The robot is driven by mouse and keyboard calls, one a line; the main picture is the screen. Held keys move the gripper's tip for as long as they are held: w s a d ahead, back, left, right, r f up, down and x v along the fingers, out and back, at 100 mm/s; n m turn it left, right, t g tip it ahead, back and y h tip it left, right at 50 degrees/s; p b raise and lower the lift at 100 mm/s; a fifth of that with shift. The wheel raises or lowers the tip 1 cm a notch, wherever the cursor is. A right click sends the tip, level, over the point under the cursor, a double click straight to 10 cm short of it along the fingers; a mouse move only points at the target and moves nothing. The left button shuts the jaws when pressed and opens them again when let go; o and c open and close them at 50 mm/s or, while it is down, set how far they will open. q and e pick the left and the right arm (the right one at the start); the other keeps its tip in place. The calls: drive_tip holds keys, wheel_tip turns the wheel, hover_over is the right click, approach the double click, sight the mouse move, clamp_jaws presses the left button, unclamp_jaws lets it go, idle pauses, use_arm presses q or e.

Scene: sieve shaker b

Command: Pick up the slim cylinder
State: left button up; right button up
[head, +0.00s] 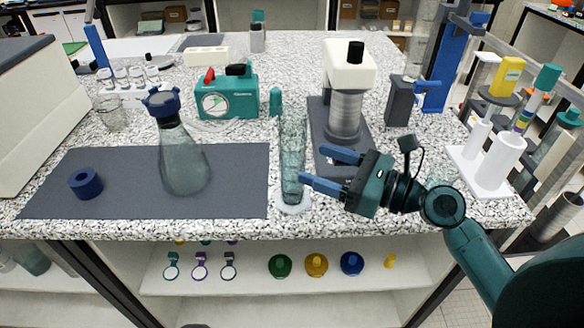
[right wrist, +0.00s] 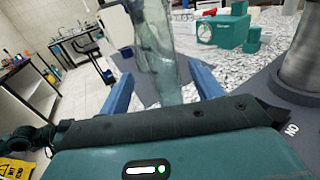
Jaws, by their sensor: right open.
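The slim cylinder (head: 292,160) is tall clear glass and stands upright on a pale round foot, just right of the dark grey mat. My right gripper (head: 312,166) is to the right of it, with its two blue fingers apart and pointing at it. In the right wrist view the glass cylinder (right wrist: 155,50) shows ahead, between the open fingers (right wrist: 163,88). I cannot tell whether either finger touches the glass. My left gripper is not in view.
A glass flask (head: 184,165) with a blue collar and a blue ring (head: 86,182) are on the mat (head: 115,165). The sieve shaker (head: 346,100) stands close behind my gripper. A teal instrument (head: 228,97) is behind. White stands (head: 494,165) are at the right.

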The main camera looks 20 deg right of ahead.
sight(304, 160)
drive_tip(key=x, duration=0.3)
drive_tip(key=shift+w+a, duration=0.15)
drive_tip(key=x, duration=0.2)
drive_tip(key=f+x, duration=0.1)
drive_tip(key=shift+w+a+p, duration=0.15)
drive_tip(key=shift+w+p, duration=0.2)
drive_tip(key=shift+p, duration=0.05)
drive_tip(key=shift+w+a, duration=0.3)
drive_tip(key=shift+a, duration=0.05)
drive_tip(key=c, duration=1.2)
drive_tip(key=shift+c, duration=0.3)
drive_tip(key=shift+r, duration=0.15)
